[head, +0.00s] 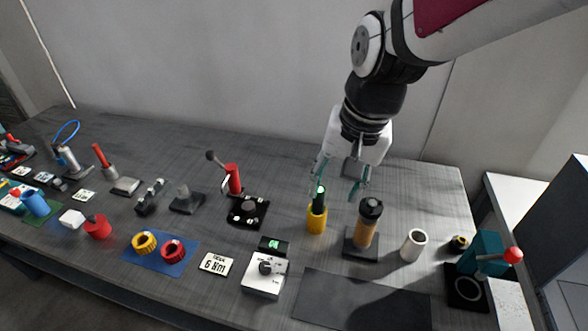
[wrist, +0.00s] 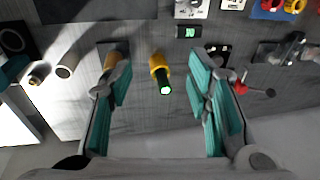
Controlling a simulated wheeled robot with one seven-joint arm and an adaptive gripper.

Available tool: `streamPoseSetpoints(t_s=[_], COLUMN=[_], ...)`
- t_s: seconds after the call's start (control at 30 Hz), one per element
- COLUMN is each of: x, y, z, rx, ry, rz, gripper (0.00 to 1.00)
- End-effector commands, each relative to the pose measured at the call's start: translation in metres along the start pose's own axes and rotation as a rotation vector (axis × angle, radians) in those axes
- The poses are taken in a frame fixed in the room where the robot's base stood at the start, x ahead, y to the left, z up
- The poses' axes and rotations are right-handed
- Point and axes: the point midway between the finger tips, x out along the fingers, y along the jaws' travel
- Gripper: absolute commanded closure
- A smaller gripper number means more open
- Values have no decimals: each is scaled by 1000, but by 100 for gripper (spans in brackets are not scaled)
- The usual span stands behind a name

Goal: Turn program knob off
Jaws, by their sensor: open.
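The program knob (head: 266,267) is a dark round knob on top of a white box (head: 262,286) near the table's front edge. Small marks surround the knob, but its setting is too small to read. Part of the white box also shows at the top edge of the wrist view (wrist: 190,9). My gripper (head: 338,188) is open and empty, pointing down above the table, behind and to the right of the box. In the wrist view its teal fingers (wrist: 157,80) are spread wide, with the yellow holder (wrist: 158,66) and its dark green-tipped cylinder showing between them.
A small display with a green light (head: 273,245) stands just behind the box. A "6 Nm" card (head: 216,264) lies left of it, a dark mat (head: 360,300) right. An orange-and-black cylinder (head: 367,226) stands near my gripper. A red-handled lever (head: 233,180) stands farther left.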

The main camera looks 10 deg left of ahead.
Motion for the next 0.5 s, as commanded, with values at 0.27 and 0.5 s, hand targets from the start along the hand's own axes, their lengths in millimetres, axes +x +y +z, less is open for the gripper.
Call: streamPoseSetpoints(t_s=[0.27, 0.5], x=[112, 169], y=[-82, -114], z=[15, 35], rx=[18, 27], ry=[-94, -106], rz=[101, 162], gripper=[55, 55])
